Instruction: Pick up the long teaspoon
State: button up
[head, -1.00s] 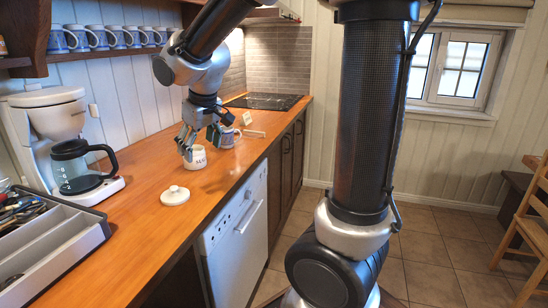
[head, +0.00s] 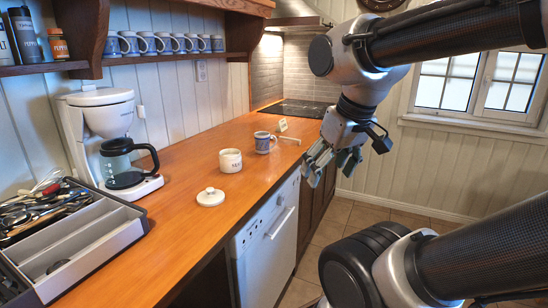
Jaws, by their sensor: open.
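The utensil tray (head: 118,222) stands on the counter at the left edge of the head view. Its far-left part holds a jumbled heap of metal utensils (head: 35,212); I cannot tell which of them is the long teaspoon. A small dark item lies in a nearer compartment. My gripper (head: 331,168) is open and empty, pointing down past the counter's right edge, in front of the dark cabinets. It is far from the tray and touches nothing that I can see.
A white jar (head: 230,161), its lid (head: 210,197) and a blue mug (head: 264,143) stand on the wooden counter (head: 185,245). A coffee maker (head: 108,118) stands behind the tray. A shelf with mugs hangs above.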

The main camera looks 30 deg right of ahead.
aim_at(283, 138)
jog(key=l+z, duration=0.1)
jog(key=l, duration=0.45)
jog(key=i+l+z, duration=0.1)
jog(key=l, duration=0.45)
jog(key=l+z, duration=0.1)
jog(key=l, duration=0.45)
jog(key=i, duration=0.05)
